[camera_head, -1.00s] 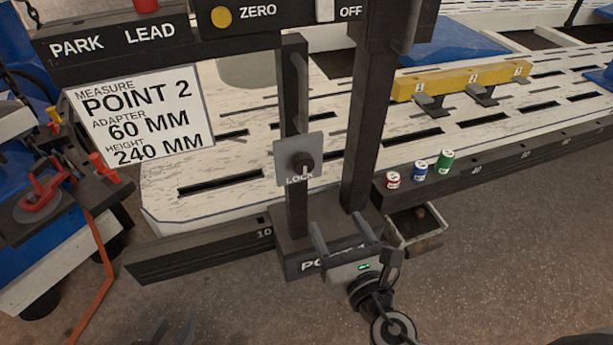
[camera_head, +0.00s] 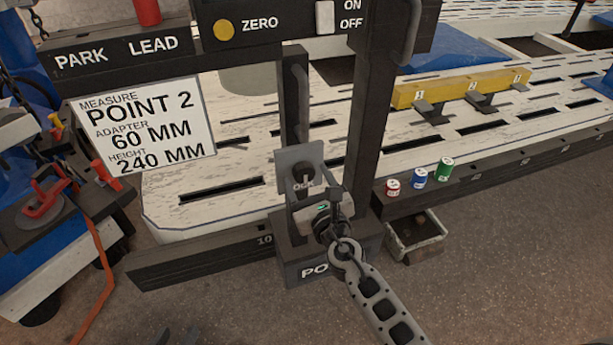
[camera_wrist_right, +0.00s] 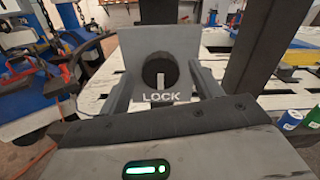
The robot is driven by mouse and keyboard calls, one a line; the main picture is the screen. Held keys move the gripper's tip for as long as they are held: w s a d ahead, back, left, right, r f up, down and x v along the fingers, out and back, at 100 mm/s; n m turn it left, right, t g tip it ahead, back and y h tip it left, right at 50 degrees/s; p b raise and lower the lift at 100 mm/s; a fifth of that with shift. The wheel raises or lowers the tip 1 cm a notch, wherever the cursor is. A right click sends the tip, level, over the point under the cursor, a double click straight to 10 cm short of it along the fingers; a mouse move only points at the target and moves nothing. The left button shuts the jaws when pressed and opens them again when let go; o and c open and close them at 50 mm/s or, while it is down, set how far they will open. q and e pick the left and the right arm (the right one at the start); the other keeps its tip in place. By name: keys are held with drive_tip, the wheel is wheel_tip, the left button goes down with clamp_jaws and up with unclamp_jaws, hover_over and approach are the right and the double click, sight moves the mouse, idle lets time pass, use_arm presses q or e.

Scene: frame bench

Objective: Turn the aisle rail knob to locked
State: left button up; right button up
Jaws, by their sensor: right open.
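The dark round aisle rail knob (camera_head: 303,173) sits on a grey plate (camera_head: 297,154) on a dark upright post. It also shows in the right wrist view (camera_wrist_right: 160,70). A short upright white line shows at the knob's lower part, above the word LOCK on the plate. My right gripper (camera_head: 306,187) is open in front of the plate. In the right wrist view its fingers (camera_wrist_right: 162,85) stand on either side of the knob; I cannot tell if they touch it. Dark tips, seemingly my left gripper (camera_head: 180,335), show at the bottom edge, mostly cut off.
A dark post (camera_head: 368,125) stands right of the plate. A sign (camera_head: 150,125) hangs at left. Red, blue and green small cans (camera_head: 418,177) stand on the dark rail beside an open tray (camera_head: 415,248). A yellow bar (camera_head: 460,88) lies behind. The floor in front is open.

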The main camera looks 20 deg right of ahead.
drive_tip(key=shift+w, duration=0.65)
use_arm(q)
drive_tip(key=shift+w+r, duration=0.1)
drive_tip(key=shift+r, duration=0.2)
use_arm(e)
drive_tip(key=c, duration=1)
